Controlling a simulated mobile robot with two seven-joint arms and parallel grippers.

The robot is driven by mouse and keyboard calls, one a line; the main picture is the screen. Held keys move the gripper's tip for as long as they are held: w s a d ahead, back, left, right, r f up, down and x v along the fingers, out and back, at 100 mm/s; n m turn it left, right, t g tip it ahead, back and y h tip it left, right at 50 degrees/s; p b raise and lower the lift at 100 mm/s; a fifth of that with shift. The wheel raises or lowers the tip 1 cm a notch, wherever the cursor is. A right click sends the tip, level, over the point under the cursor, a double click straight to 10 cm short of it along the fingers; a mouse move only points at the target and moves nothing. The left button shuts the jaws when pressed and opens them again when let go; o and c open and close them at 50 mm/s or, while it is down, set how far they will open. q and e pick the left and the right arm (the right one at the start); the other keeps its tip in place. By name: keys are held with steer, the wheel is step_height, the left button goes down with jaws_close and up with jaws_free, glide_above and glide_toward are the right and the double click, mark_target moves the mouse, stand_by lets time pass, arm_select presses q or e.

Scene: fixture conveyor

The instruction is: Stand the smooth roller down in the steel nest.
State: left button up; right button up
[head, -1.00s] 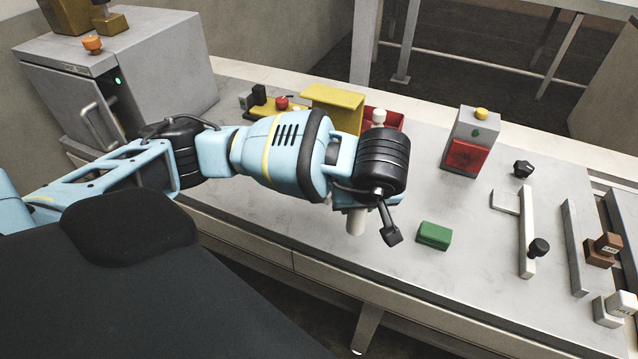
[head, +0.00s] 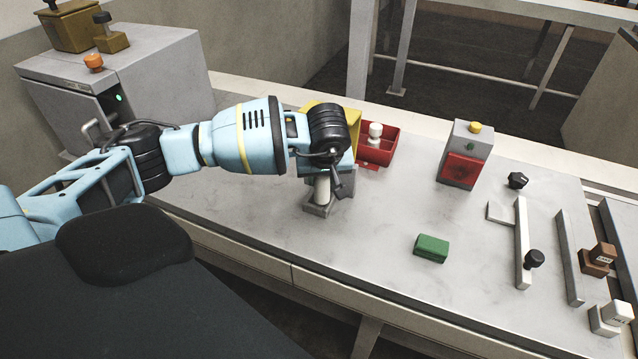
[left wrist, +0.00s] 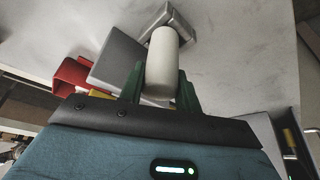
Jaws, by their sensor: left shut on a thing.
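The smooth roller (head: 322,190), a pale off-white cylinder, is upright between the fingers of my left gripper (head: 325,172). The steel nest (head: 318,209), a small grey metal holder, is on the bench directly below it. In the left wrist view the roller (left wrist: 162,62) sits between green fingers (left wrist: 160,88), its far end overlapping the nest (left wrist: 178,20). I cannot tell whether its lower end is inside the nest or just above it. My left wrist hides the roller's upper end in the head view. My right gripper is not in view.
A grey block (head: 346,183) stands close behind the nest. A red bin (head: 378,152) with a pale knobbed piece (head: 375,133) and a yellow stand (head: 352,118) are behind. A green block (head: 432,248) lies to the right, with clear bench between.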

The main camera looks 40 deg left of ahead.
mark_target(319, 185)
arm_select(q)
steer(key=shift+w+a, duration=0.1)
steer(key=shift+a, duration=0.05)
steer(key=x, duration=0.3)
steer(key=shift+s+f, duration=0.2)
steer(key=shift+f, duration=0.2)
steer(key=shift+f, duration=0.1)
steer(key=shift+f, duration=0.1)
steer(key=o, duration=1.1)
